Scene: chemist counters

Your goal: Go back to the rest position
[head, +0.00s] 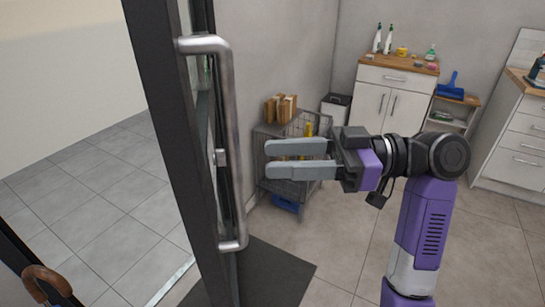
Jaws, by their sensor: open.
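My gripper (302,158) is open and empty. Its two grey fingers point left, one above the other, with a gap between them. The fingertips are close to the long metal handle (232,140) of a dark-framed door (165,120), just right of it in the picture. I see no contact between them. My purple and black arm comes up from the lower right. No other object is held.
Behind my gripper stands a wire cart (262,150) with brown boxes (281,108). A white cabinet (372,105) with bottles on top is at the back. White drawers (515,140) are at right. A dark mat (275,275) lies by the door. Tiled floor is clear beyond the door.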

